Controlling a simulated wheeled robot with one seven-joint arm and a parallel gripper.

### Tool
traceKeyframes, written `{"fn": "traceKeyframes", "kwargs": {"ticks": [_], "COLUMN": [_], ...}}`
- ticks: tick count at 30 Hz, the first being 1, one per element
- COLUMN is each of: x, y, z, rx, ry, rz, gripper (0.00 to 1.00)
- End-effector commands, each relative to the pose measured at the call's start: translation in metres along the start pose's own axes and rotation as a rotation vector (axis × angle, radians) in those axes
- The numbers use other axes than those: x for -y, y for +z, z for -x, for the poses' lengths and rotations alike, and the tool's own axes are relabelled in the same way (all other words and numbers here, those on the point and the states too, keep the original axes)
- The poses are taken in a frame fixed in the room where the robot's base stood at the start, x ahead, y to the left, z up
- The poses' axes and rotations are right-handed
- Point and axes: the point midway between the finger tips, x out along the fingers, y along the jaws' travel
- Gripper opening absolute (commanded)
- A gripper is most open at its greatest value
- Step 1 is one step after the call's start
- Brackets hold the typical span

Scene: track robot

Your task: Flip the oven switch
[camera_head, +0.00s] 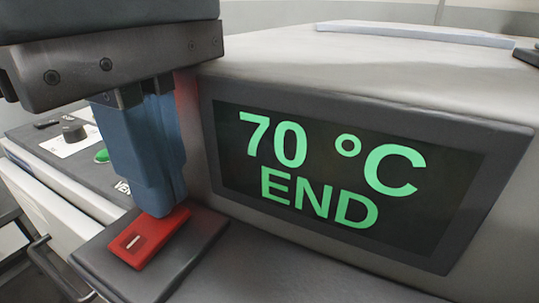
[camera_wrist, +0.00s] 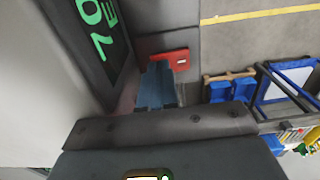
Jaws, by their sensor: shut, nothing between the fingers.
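The oven switch is a red rocker (camera_head: 146,240) with a small white mark, set on a dark grey plate (camera_head: 195,252) below the oven's display. My gripper (camera_head: 163,208) has its blue fingers closed together, with nothing between them. Its tips point down at the rear part of the red switch and appear to touch or nearly touch it; the fingers hide that part. In the wrist view, the fingers (camera_wrist: 158,72) reach toward the red switch (camera_wrist: 178,62). The display (camera_head: 330,180) reads "70 °C END" in green.
The grey oven body (camera_head: 380,75) rises right beside my gripper. On the left lie a panel with a dark knob (camera_head: 74,132) and a green button (camera_head: 102,156). The wrist view shows blue bins (camera_wrist: 230,88) and a rack to the right.

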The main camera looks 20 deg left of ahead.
Motion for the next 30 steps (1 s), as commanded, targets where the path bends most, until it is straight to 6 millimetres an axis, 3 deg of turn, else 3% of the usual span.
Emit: {"fn": "traceKeyframes", "kwargs": {"ticks": [13,30], "x": [0.0,0.0], "y": [0.0,0.0], "z": [-0.002,0.038], "rx": [0.001,0.0], "ry": [-0.001,-0.001], "rz": [0.0,0.001], "gripper": [0.0,0.0]}}
